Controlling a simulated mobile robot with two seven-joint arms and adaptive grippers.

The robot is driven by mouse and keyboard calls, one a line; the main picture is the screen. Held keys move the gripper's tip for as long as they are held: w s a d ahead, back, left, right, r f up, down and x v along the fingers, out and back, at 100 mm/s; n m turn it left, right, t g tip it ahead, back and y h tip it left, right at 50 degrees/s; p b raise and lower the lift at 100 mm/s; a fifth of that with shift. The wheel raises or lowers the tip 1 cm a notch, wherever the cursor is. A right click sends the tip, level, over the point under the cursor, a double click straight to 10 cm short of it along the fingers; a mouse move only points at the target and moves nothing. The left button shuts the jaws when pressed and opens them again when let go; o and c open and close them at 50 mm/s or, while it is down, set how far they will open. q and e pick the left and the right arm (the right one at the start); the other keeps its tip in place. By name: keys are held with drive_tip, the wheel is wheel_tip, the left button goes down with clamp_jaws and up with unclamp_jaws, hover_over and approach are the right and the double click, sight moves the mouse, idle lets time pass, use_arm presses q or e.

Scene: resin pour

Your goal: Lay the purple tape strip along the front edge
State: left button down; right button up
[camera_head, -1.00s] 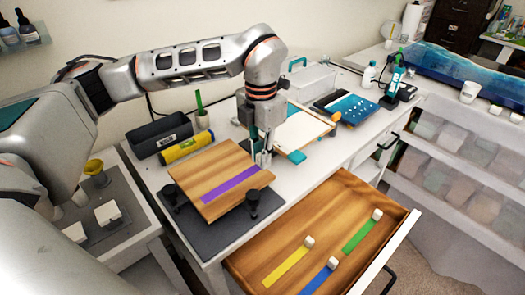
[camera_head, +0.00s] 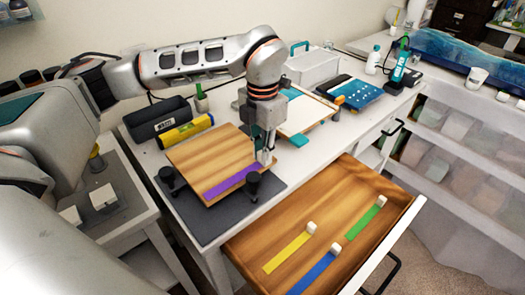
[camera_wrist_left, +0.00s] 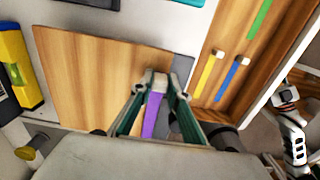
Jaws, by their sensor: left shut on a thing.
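The purple tape strip (camera_head: 232,181) lies over the wooden board (camera_head: 205,155), close to its front edge and roughly parallel to it. My left gripper (camera_head: 265,158) is at the strip's right end, near the board's right front corner. The left wrist view shows the strip (camera_wrist_left: 151,117) running back between the fingers (camera_wrist_left: 160,85). I cannot tell whether the strip touches the board along its length.
The board sits on a dark mat (camera_head: 210,230) with black clamps (camera_head: 253,185) at its front. The open drawer (camera_head: 400,200) holds yellow (camera_head: 288,253), blue (camera_head: 313,272) and green (camera_head: 365,222) strips with white tabs.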

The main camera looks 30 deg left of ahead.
idle(0.4)
use_arm(q)
drive_tip(key=shift+f, duration=0.15)
drive_tip(key=c, duration=1.9)
unclamp_jaws()
drive_tip(key=shift+o, duration=0.6)
drive_tip(key=o, duration=0.5)
drive_tip(key=shift+o, duration=0.2)
